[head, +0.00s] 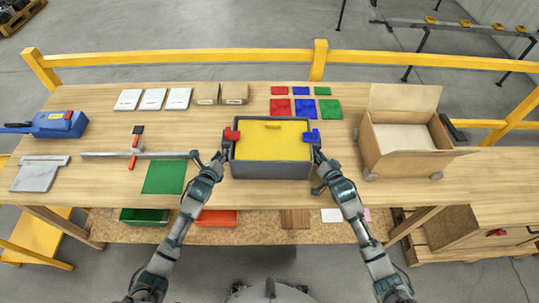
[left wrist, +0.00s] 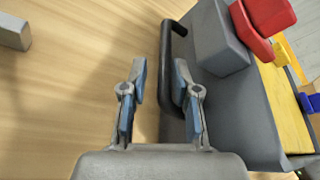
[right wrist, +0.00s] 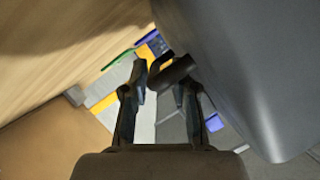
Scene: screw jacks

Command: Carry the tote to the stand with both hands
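The tote (head: 270,170) is a grey box on the middle of the workbench. Its top is yellow, with a red clip at its left end and a blue one at its right. My left gripper (head: 221,157) is at the tote's left end. In the left wrist view its fingers (left wrist: 159,68) are apart, with the black handle (left wrist: 166,60) between or just beyond them. My right gripper (head: 319,158) is at the right end. In the right wrist view its fingers (right wrist: 162,85) are apart around or beside a dark handle (right wrist: 172,74). I cannot tell which thing is the stand.
A wooden box (head: 405,140) with an open lid stands right of the tote. Coloured plates (head: 305,106) lie behind it. A green mat (head: 165,177) and a grey bar (head: 110,154) lie left. A yellow rail (head: 190,56) runs behind. A metal frame (head: 450,24) stands beyond.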

